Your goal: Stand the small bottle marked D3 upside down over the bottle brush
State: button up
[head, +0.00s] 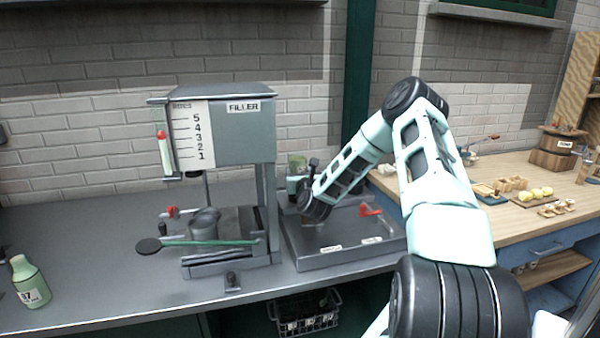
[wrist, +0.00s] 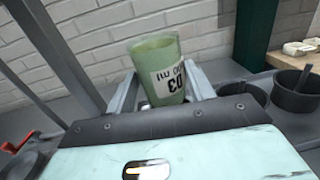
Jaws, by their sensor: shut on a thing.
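The small pale green bottle marked D3 (wrist: 158,62) is between the jaws of my gripper (wrist: 165,95), which is shut on it. Its label reads upside down in the wrist view, and its wide end points up, slightly tilted. The bottle's lower end is hidden by my gripper. I cannot make out the bottle brush in either view, nor whether the bottle touches anything below.
The filler machine (head: 225,130) stands close left of my gripper. Dark round cups (wrist: 294,92) sit to the right in the wrist view. Another green bottle (head: 30,283) stands at the counter's far left. A wooden bench (head: 520,215) is at the right. The left counter is mostly clear.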

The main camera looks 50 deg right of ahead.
jog(key=shift+a+r+y+p, duration=0.15)
jog(key=shift+y+p, duration=0.15)
jog(key=shift+p, duration=0.85)
jog(key=shift+r+p, duration=2.55)
jog(key=shift+r, duration=2)
